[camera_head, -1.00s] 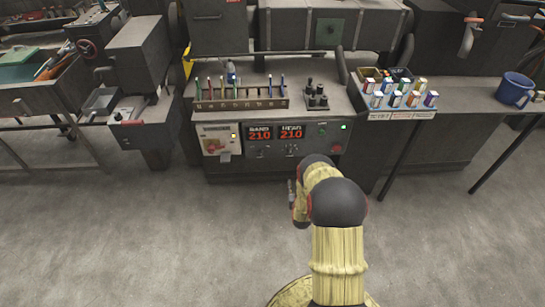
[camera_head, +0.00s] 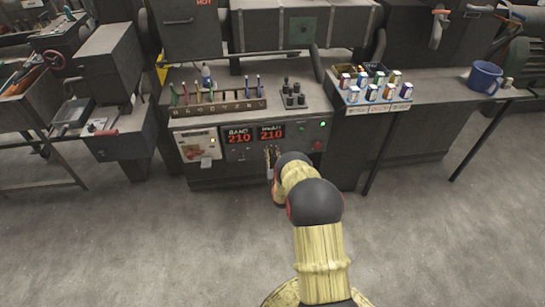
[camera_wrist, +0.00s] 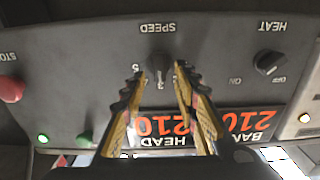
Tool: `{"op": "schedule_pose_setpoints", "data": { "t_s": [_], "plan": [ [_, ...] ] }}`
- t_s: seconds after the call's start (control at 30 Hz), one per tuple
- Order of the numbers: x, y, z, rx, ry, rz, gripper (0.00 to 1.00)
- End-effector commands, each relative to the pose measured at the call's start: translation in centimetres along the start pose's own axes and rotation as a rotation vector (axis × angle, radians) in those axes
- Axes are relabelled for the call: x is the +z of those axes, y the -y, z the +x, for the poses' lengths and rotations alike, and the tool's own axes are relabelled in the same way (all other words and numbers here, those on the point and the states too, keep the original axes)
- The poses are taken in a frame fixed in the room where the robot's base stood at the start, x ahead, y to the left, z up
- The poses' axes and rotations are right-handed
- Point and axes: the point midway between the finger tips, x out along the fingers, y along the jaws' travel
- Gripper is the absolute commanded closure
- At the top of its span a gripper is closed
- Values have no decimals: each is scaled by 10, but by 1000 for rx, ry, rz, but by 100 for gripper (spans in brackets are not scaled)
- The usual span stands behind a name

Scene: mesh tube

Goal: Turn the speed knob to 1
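The speed knob (camera_wrist: 156,62) is a small dark knob on the grey control panel, under the label SPEED, which reads upside down in the wrist view. The numbers 5 and 3 show beside it; others are hidden or unclear. I cannot tell which number the knob points to. My gripper (camera_wrist: 161,76) has its two fingers apart, one tip on each side of the knob. A gap seems to show between the tips and the knob; contact is not clear. In the head view my gripper (camera_head: 271,157) is at the panel front, and the knob is hidden behind it.
The heat knob (camera_wrist: 268,63) is to the right in the wrist view, with OFF and ON marks. A red stop button (camera_wrist: 11,89) and a green button (camera_wrist: 84,139) are to the left. Red 210 displays (camera_head: 240,138) sit above my gripper in the head view. Open floor surrounds my base.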

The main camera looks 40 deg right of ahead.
Motion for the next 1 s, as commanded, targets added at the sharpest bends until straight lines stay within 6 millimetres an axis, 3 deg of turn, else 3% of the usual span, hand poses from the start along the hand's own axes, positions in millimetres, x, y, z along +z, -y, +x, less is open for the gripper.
{"op": "schedule_pose_setpoints", "data": {
  "t_s": [0.27, 0.8, 1.0],
  "plan": [
    [0, 0, 2, 0, 1, 0, 70],
    [0, 0, 2, 0, 1, 0, 99],
    [0, 0, 2, 0, 1, 0, 100]
  ]
}}
